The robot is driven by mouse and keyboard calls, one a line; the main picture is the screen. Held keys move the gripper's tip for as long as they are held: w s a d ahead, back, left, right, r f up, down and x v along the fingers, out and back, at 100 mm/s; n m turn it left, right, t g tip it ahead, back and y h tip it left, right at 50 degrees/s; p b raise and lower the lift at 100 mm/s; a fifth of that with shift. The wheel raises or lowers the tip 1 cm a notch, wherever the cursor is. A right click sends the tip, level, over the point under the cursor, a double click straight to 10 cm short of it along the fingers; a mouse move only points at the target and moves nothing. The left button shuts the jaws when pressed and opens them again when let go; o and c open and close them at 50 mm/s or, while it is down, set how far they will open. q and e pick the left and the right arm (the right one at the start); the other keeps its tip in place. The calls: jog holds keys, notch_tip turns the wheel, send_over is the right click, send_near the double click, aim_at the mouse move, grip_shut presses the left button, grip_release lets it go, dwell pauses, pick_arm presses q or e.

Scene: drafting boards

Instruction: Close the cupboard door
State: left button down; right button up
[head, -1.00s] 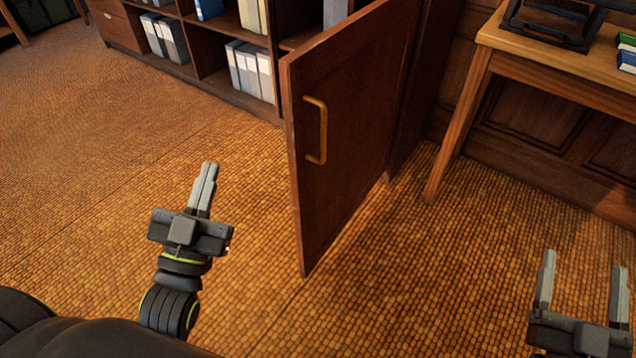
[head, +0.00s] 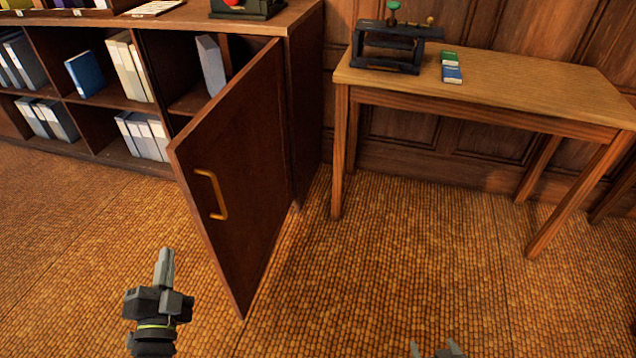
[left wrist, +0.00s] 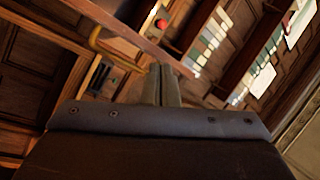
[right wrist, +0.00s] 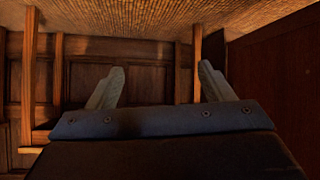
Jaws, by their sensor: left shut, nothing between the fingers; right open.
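The cupboard door (head: 240,190) stands wide open, swung out toward me from the right end of the low cupboard (head: 300,100). Its brass handle (head: 212,194) faces me, and the handle also shows in the left wrist view (left wrist: 105,50). My left gripper (head: 165,255) is shut and empty, in front and to the left of the door's free edge, seemingly apart from it. My right gripper (head: 436,348) is open and empty at the bottom edge of the head view, right of the door; its fingers show apart in the right wrist view (right wrist: 157,88).
A wooden table (head: 500,95) stands right of the cupboard, holding a dark press-like device (head: 395,48) and small green and blue boxes (head: 451,67). Open shelves with binders (head: 140,135) lie left of the door. The floor in front is clear.

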pick_arm(q)
jog(key=w+d+m+g+p, duration=0.1)
jog(key=w+d+m+p, duration=0.1)
jog(key=w+m+p, duration=0.15)
jog(key=m+g+h+p, duration=0.2)
jog(key=m, duration=0.3)
send_near(211, 212)
jog(key=shift+n, duration=0.25)
jog(key=w+r, duration=0.1)
jog(key=w, duration=0.1)
jog(key=w+d, duration=0.1)
jog(key=w, duration=0.1)
jog(key=w+d+r, duration=0.1)
jog(key=w, duration=0.1)
jog(key=shift+r, duration=0.35)
jog(key=shift+w+d, duration=0.1)
jog(key=shift+w, duration=0.45)
pick_arm(e)
jog(key=s+f+g, duration=0.4)
jog(key=s+f, duration=0.2)
jog(key=s, duration=0.5)
jog(key=s+f+g, duration=0.5)
jog(key=s+f, duration=0.1)
jog(key=s, duration=0.5)
jog(key=shift+s+d+f+g, duration=0.15)
jog(key=shift+s+f+g, duration=0.1)
jog(key=shift+s+g, duration=0.1)
pick_arm(q)
jog(key=shift+r, duration=0.1)
